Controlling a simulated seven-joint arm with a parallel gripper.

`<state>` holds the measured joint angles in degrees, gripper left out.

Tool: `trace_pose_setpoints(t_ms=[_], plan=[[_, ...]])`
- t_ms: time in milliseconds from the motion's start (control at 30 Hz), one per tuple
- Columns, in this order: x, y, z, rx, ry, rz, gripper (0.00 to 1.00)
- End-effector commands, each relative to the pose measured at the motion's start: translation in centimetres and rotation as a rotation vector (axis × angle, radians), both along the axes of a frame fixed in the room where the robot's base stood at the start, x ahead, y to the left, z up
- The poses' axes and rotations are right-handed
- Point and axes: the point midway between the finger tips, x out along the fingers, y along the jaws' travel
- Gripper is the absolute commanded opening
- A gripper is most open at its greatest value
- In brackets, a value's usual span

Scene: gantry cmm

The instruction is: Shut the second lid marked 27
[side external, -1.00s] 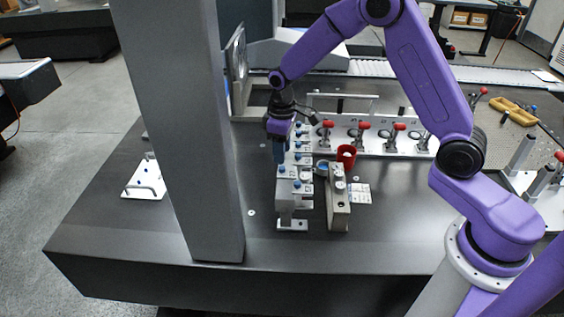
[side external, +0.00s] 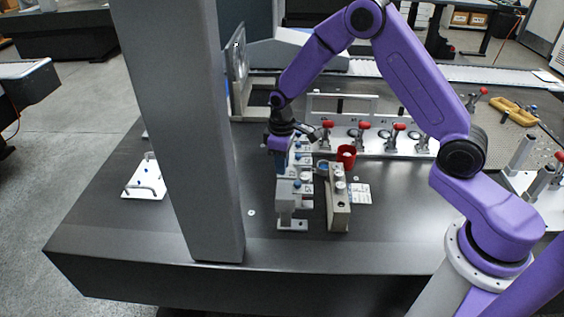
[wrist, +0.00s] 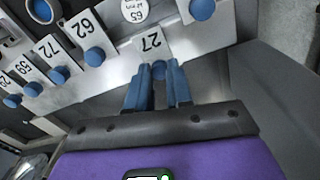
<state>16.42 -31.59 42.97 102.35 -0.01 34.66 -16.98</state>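In the wrist view a white label marked 27 (wrist: 152,42) lies on a grey surface, with a blue knob (wrist: 159,71) below it. My gripper (wrist: 159,74) has its two blue fingers close together, one on each side of this knob, and appears shut on it. In the side view my gripper (side external: 281,165) points down at the left side of the row of small grey blocks (side external: 291,203). The fingers partly cover the knob, and the lid's angle cannot be told.
More labels, 62 (wrist: 84,27) and 72 (wrist: 46,48), have blue knobs beside them. A grey block (side external: 338,210), a red cup (side external: 346,155) and red-handled clamps (side external: 364,127) stand to the right. A tall grey column (side external: 185,140) stands close on the left.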

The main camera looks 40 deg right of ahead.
Motion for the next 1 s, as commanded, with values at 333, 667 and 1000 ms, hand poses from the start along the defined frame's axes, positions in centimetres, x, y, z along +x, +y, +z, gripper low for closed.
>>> trace_pose_setpoints(t_ms=[333,667,1000], plan=[[-2.4,-2.6,0.1,-0.001,0.001,-0.002,0.0],[-3.5,-3.5,0.1,-0.001,0.003,-0.002,0.0],[-3.5,-3.5,0.0,-0.002,0.005,-0.002,0.46]])
